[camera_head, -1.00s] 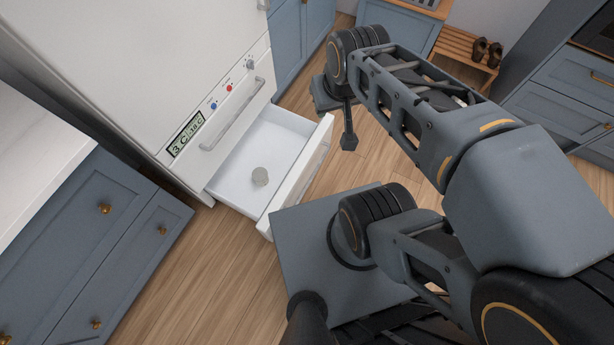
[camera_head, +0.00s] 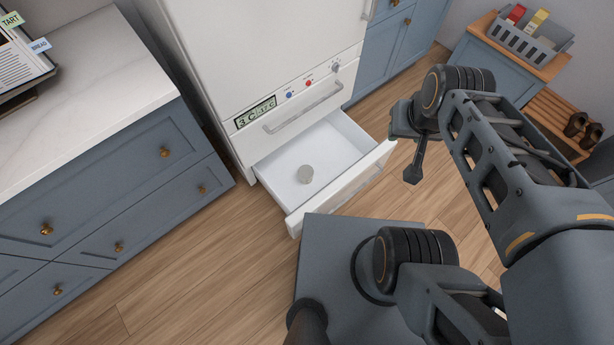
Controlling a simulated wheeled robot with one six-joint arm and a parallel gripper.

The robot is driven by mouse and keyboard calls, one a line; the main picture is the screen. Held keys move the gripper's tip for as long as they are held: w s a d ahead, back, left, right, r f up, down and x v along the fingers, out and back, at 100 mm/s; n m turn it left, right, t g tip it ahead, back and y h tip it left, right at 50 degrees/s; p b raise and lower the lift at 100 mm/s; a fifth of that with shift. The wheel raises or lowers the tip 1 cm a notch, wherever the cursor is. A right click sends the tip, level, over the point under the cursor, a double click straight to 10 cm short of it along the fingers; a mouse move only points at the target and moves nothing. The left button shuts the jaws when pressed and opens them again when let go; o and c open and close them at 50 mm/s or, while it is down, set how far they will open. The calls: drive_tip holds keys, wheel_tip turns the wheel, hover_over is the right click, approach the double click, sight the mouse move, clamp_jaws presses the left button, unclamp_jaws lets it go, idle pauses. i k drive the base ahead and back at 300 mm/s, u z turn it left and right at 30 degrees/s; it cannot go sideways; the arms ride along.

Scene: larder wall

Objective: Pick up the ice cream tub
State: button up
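Nothing else shows in the drawer. My gripper (camera_head: 413,174) hangs to the right of the drawer, outside it and apart from the tub. Its fingers are small and dark, seen from the side, and I cannot tell whether they are apart. No held object shows.
The white fridge (camera_head: 262,60) stands behind the drawer. A blue cabinet with a marble top (camera_head: 80,85) is at left, with an open book (camera_head: 22,58) on it. A grey crate (camera_head: 518,38) sits on a low cabinet at back right. Bare wooden floor (camera_head: 200,265) lies in front.

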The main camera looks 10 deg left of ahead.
sight(306, 171)
drive_tip(key=k, duration=0.5)
drive_tip(key=z, duration=1.45)
drive_tip(key=i, duration=1.2)
drive_tip(key=u, duration=2.95)
